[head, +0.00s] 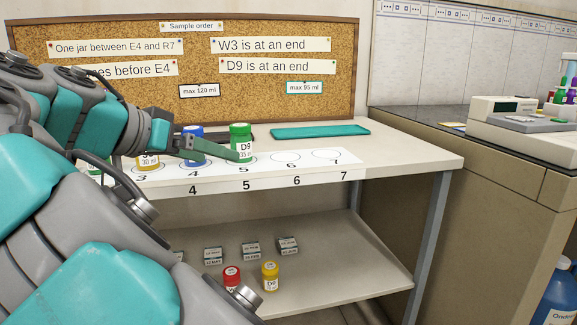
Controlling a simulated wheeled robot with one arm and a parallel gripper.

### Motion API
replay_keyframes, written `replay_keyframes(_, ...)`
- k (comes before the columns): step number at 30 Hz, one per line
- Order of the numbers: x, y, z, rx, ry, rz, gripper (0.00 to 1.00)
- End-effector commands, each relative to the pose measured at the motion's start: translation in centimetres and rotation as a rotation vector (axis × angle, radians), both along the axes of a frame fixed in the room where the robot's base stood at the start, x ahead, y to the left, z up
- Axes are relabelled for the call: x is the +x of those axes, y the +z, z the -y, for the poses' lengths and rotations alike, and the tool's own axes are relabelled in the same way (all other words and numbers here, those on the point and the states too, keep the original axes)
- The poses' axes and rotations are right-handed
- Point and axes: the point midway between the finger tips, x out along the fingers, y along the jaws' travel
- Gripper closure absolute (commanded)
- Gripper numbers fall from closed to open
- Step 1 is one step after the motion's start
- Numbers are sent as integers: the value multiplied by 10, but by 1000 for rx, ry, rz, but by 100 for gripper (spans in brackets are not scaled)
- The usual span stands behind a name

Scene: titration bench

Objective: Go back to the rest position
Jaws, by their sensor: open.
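My gripper (222,150) reaches in from the left over the white bench, just at the green-capped D9 jar (241,130). One finger crosses in front of the jar's lower left side; the other finger is not clear to see. The jaws are open. The D9 jar stands upright on spot 5. A blue-capped jar (193,132) stands on spot 4, partly behind the gripper. A yellow-capped jar (149,163) stands on spot 3, its top covered by my arm. My arm fills the left side and hides the bench's left end.
Spots 6 (291,157) and 7 (333,156) are empty. A teal tray (320,132) lies behind them. A red-capped jar (232,274) and a yellow-capped jar (269,276) stand on the lower shelf, near small labelled blocks. A cork board (347,100) backs the bench; a counter (440,135) is at right.

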Motion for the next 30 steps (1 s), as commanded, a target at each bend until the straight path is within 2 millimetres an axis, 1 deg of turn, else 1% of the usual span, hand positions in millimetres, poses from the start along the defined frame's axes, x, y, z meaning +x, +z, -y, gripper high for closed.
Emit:
replay_keyframes(1, 4, 0, 17, -11, -15, -27, 9)
replay_keyframes(2, 6, -2, 27, -18, -21, -47, 9)
replay_keyframes(5, 12, -12, 66, -41, -44, -130, 9)
replay_keyframes(6, 14, -18, 85, -52, -56, -175, 9)
replay_keyframes(8, 13, -28, 117, -58, -71, -245, 9)
replay_keyframes(9, 11, -37, 139, -60, -77, -300, 9)
replay_keyframes(11, 6, -50, 169, -57, -82, -377, 9)
replay_keyframes(12, 0, -60, 189, -50, -85, -429, 9)
replay_keyframes(14, -11, -77, 215, -36, -82, -509, 9)
replay_keyframes(15, -19, -87, 231, -21, -75, -554, 9)
replay_keyframes(17, -34, -104, 253, 5, -64, -630, 9)
replay_keyframes(18, -46, -116, 267, 22, -56, -678, 9)
replay_keyframes(20, -64, -133, 283, 57, -37, -741, 9)
replay_keyframes(21, -77, -146, 293, 83, -21, -786, 9)
replay_keyframes(23, -99, -163, 304, 121, 5, -846, 9)
replay_keyframes(25, -125, -183, 313, 173, 42, -910, 9)
replay_keyframes(27, -152, -202, 317, 225, 84, -964, 9)
replay_keyframes(29, -176, -220, 318, 274, 122, -1011, 9)
replay_keyframes(30, -192, -230, 316, 307, 149, -1037, 9)
